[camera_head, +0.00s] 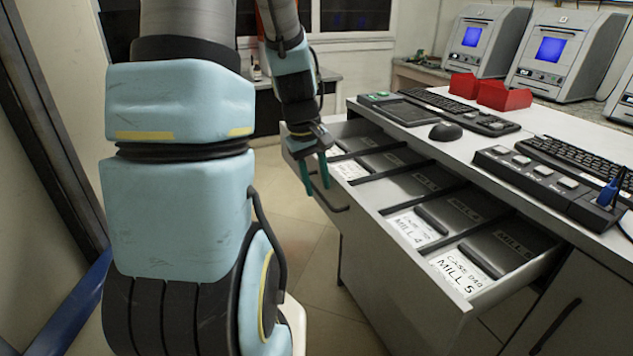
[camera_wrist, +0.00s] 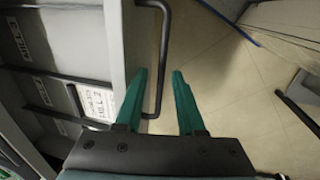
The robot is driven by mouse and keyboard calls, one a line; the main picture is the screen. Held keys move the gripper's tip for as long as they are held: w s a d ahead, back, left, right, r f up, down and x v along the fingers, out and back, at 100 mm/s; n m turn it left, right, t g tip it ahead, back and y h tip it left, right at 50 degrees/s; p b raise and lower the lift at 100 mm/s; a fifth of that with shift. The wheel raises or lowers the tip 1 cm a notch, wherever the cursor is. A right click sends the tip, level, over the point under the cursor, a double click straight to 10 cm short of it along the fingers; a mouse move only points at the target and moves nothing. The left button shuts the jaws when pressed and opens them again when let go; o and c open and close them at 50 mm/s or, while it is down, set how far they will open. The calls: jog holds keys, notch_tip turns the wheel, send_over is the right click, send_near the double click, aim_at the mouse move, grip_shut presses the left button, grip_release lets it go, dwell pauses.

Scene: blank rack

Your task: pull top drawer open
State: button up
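The top drawer (camera_head: 388,258) is pulled out from the grey cabinet, showing a row of compartments. Dark dividers separate them, and white cards reading MILL 4 and MILL 5 lie near its front right. Its dark bar handle (camera_head: 336,207) is on the front panel's left part. My gripper (camera_head: 317,187) is at the handle, with two green fingers pointing down. In the wrist view, the fingers (camera_wrist: 159,73) are apart and the handle (camera_wrist: 163,60) runs between them. A gap shows between the bar and the right finger; contact with the left finger is unclear. The drawer front (camera_wrist: 116,35) is left.
The worktop (camera_head: 480,140) above the drawer holds keyboards, a mouse (camera_head: 445,131), button panels and red bins (camera_head: 503,96). A lower door with a dark handle (camera_head: 555,325) is at right. The floor (camera_head: 310,245) before the drawer is clear.

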notch_tip(320, 180, up, 11)
jog(key=a+b, duration=0.1)
jog(key=shift+s+a+f, duration=0.2)
jog(key=shift+s+a, duration=0.2)
jog(key=shift+s, duration=0.05)
jog(key=s+a+f+m+y, duration=0.1)
jog(key=s+a+f+m, duration=0.3)
jog(key=s+f+m, duration=0.2)
notch_tip(320, 180, down, 2)
jog(key=shift+s+f+t+y, duration=0.2)
jog(key=shift+s+t+y, duration=0.15)
jog(key=shift+s, duration=0.75)
